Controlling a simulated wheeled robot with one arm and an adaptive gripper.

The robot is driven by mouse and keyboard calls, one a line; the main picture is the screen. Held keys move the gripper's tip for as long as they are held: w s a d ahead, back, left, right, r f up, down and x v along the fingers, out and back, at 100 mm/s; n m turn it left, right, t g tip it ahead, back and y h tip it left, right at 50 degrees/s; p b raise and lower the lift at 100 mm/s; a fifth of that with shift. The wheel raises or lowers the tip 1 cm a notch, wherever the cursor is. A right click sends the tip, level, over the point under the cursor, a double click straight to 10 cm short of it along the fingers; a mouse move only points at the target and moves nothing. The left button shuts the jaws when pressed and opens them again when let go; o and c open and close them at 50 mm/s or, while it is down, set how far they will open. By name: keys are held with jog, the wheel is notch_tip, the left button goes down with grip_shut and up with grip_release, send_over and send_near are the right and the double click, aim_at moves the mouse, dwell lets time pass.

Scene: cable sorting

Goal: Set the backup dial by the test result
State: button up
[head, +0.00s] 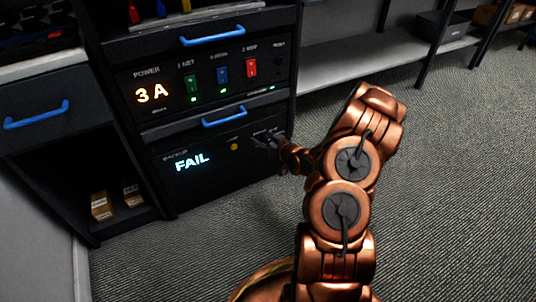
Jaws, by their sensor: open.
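The backup panel (215,176) is the lower dark front of the cabinet, and its display (192,161) reads FAIL in lit white-blue letters. A small round yellow button or light (235,146) sits to the right of the display. My copper arm reaches in from the bottom right. My gripper (262,141) is open at the right part of the backup panel, close in front of it. I cannot tell whether it touches the panel. The dial cannot be made out; the gripper covers the panel there.
Above is a power panel (211,102) reading 3 A, with green, blue and red switches. Blue drawer handles (224,116) stick out above the backup panel. Small boxes (102,206) lie in the open shelf at lower left. The carpet (440,190) to the right is clear.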

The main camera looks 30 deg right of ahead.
aim_at(265, 140)
jog(key=s+d+f+m+t+h+b, duration=0.25)
jog(key=s+d+f+b, duration=0.2)
jog(key=f, duration=0.35)
jog(key=w+b, duration=0.4)
jog(key=w, duration=0.4)
jog(key=shift+w+t+y, duration=0.35)
jog(key=shift+y, duration=0.1)
jog(key=shift+d, duration=0.1)
jog(key=shift+c, duration=0.2)
jog(key=c, duration=1.1)
jog(key=shift+r+n, duration=0.1)
jog(key=shift+n, duration=0.15)
